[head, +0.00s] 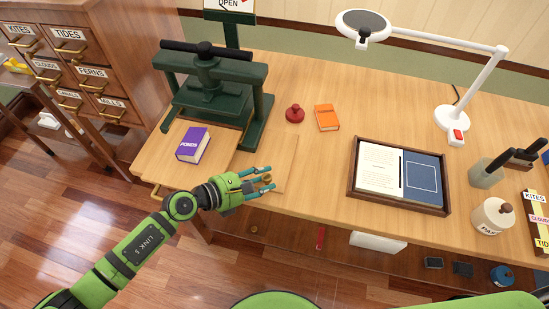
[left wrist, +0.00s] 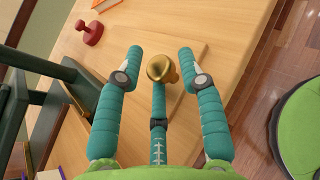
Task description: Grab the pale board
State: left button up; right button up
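The pale board (head: 284,154) lies flat on the wooden desk near its front edge, almost the same colour as the desktop. A round brass knob (head: 266,178) shows at its near part; the left wrist view shows the knob (left wrist: 162,68) standing over the board (left wrist: 165,46). My left gripper (head: 268,179) is open, its teal fingers around the knob. In the wrist view two fingers stand on either side with gaps, and the third lies below the knob. I cannot tell whether that finger touches it. My right gripper is not in view.
A green press (head: 208,85) and purple book (head: 193,145) stand left of the board. A red stamp (head: 295,114) and orange book (head: 327,117) lie behind it. A framed tray (head: 446,200), white lamp (head: 448,118) and jar (head: 492,217) are to the right.

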pick_arm(q)
grip_shut()
jog(key=shift+r, duration=0.1)
